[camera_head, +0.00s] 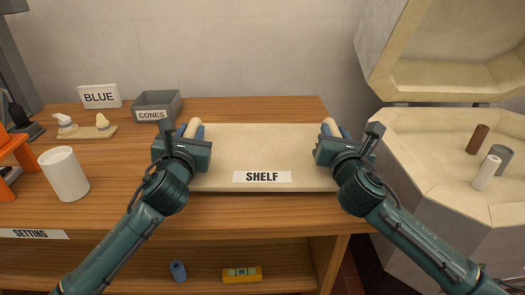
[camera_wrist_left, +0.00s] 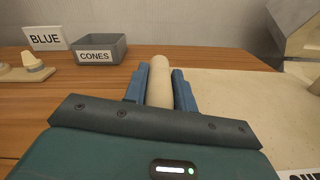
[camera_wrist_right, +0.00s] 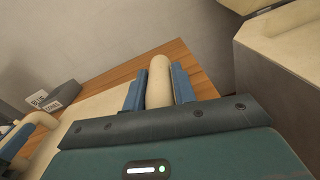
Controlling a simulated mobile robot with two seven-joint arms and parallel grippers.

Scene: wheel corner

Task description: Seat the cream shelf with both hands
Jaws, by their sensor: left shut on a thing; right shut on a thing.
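The cream shelf (camera_head: 262,150) is a flat board labelled SHELF, at the front right of the wooden table; whether it rests on the table or hangs just above it I cannot tell. My left gripper (camera_head: 192,129) is shut on the shelf's left handle, a rounded cream bar (camera_wrist_left: 159,85) between blue fingers. My right gripper (camera_head: 333,129) is shut on the right handle (camera_wrist_right: 159,83) in the same way. The shelf looks level. The cream kiln (camera_head: 434,142) stands open to the right, with a brown post (camera_head: 478,138), a grey post (camera_head: 497,158) and a white post (camera_head: 487,173) inside.
The kiln's raised lid (camera_head: 440,75) leans over its back. On the table stand a grey CONES box (camera_head: 159,103), a BLUE sign (camera_head: 99,96), a white cup (camera_head: 64,174) and a small board (camera_head: 88,132) with cones. A lower shelf holds a yellow level (camera_head: 242,274).

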